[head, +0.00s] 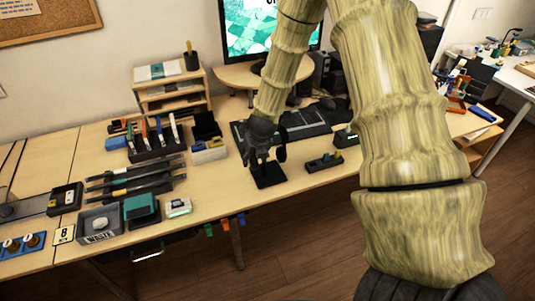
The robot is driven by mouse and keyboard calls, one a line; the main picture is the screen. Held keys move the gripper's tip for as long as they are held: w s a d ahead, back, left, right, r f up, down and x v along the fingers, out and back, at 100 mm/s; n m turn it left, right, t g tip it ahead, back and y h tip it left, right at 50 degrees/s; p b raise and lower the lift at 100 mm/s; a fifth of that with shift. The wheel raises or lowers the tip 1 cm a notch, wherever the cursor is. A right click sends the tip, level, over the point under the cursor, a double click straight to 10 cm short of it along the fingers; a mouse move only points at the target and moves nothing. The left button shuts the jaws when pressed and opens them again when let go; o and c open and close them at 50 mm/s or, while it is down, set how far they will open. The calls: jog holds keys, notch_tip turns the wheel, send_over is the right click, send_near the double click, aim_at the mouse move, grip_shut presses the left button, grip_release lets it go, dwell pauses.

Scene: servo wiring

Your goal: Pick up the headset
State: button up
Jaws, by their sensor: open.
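My gripper (262,148) points down over the desk, dark grey at the end of my pale, wood-patterned arm. It is open. Right below it is a black stand with a flat square base (269,177) near the desk's front edge. A dark rounded piece (281,152) beside the gripper looks like part of the headset, but dark shapes overlap there. My gripper hides much of the headset and the upper stand. I cannot tell whether the fingers touch it.
A keyboard on a dark mat (300,122) lies behind, with a monitor (262,30) at the back. A small black holder (324,162) stands to the right. Tool racks (153,140), a grey waste bin (101,224) and a teal box (141,208) fill the left.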

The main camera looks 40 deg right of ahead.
jog(key=shift+x, duration=1)
jog(key=shift+c, duration=0.4)
grip_shut()
